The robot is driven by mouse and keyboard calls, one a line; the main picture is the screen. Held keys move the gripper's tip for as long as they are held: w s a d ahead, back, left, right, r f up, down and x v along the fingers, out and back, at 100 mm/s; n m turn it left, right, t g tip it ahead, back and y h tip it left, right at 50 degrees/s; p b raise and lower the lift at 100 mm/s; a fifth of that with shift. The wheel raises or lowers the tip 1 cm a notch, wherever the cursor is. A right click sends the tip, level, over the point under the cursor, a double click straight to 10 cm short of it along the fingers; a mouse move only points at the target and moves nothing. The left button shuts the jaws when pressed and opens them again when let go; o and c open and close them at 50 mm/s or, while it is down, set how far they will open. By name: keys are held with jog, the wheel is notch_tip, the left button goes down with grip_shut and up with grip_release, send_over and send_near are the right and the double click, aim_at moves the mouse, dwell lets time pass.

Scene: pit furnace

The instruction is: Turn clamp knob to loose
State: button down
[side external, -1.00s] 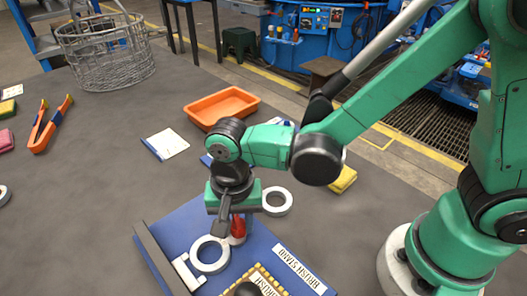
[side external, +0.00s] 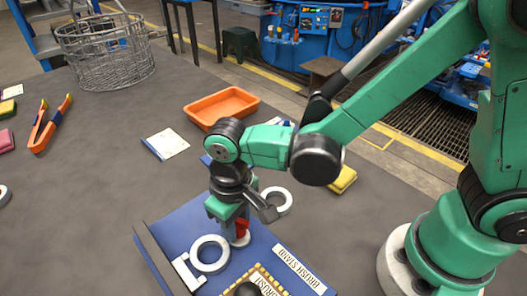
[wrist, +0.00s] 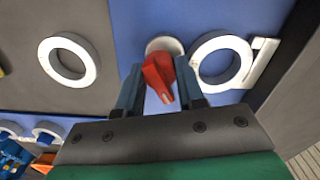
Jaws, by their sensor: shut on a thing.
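The red clamp knob (wrist: 158,78) sits on a pale round base on the blue board (wrist: 125,35). It also shows in the side view (side external: 242,229), partly hidden by my gripper. My gripper (side external: 235,222) points down over the board and is shut on the knob. In the wrist view its two fingers (wrist: 161,90) stand on either side of the red knob, whose tip points down and slightly right. A white ring with a bracket (side external: 208,254) lies next to the knob on the board.
Another white ring (side external: 277,201) lies on the grey table behind my gripper. The board carries a "BRUSH STAND" label (side external: 298,270). An orange tray (side external: 222,106), a wire basket (side external: 105,50), orange-handled tongs (side external: 50,124) and a white card (side external: 165,144) lie farther back.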

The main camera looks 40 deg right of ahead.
jog(key=n, duration=1.2)
dwell(0.6)
jog(key=c, duration=0.5)
grip_release()
jog(key=shift+c, duration=0.2)
jog(key=shift+r, duration=2.85)
